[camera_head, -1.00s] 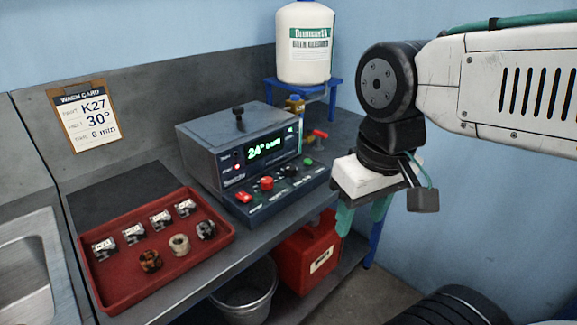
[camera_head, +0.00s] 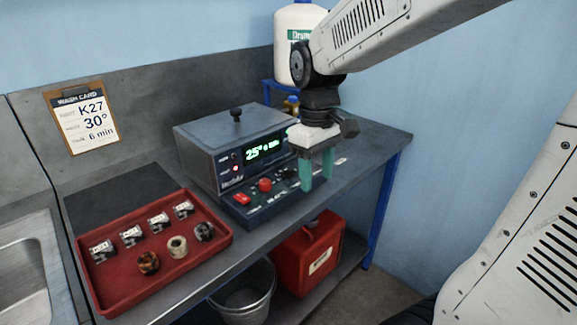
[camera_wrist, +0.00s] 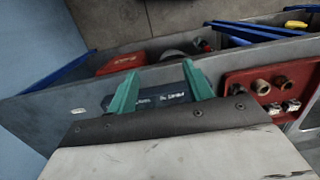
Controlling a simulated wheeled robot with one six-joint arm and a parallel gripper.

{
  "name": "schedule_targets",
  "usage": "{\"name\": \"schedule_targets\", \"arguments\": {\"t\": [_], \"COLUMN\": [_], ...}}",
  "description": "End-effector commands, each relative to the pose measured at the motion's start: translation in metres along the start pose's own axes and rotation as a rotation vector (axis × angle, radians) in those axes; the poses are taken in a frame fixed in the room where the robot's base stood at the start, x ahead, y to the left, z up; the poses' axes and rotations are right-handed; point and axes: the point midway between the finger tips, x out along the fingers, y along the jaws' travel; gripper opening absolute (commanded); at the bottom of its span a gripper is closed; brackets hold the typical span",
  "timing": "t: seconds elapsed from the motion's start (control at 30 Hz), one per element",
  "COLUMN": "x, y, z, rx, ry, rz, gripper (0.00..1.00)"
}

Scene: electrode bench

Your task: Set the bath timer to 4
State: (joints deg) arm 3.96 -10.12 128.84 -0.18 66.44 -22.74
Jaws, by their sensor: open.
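The grey bath unit (camera_head: 199,158) stands on the bench with a lit green display (camera_head: 264,150) reading 25°; the rest of the readout is too small to read or hidden. Its sloped control panel (camera_head: 236,213) carries a red switch (camera_head: 242,198) and a red knob (camera_head: 265,185). The panel's right part, with the dark knob, is mostly hidden behind my gripper. My gripper (camera_head: 317,183) is open and empty, its two green fingers pointing down at the panel's right end. In the wrist view, part of the dark panel (camera_wrist: 165,98) shows between the fingers (camera_wrist: 160,76).
A red tray (camera_head: 115,285) with several small parts lies left of the unit. A wash card (camera_head: 83,115) reads K27, 30°, 6 min. A white jug (camera_head: 290,45) stands behind my arm. A red container (camera_head: 305,258) and a bucket (camera_head: 243,295) are below. The bench's right end is clear.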

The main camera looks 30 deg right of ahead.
Motion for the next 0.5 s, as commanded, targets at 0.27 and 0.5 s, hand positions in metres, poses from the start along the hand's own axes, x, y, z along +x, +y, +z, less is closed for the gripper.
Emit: {"name": "schedule_targets", "arguments": {"t": [0.27, 0.5], "x": [0.021, 0.002], "y": [0.061, 0.081], "z": [-0.114, -0.157], "rx": [-0.566, -0.983], "ry": [0.021, 0.083], "rz": [0.014, 0.102], "gripper": [0.51, 0.51]}}
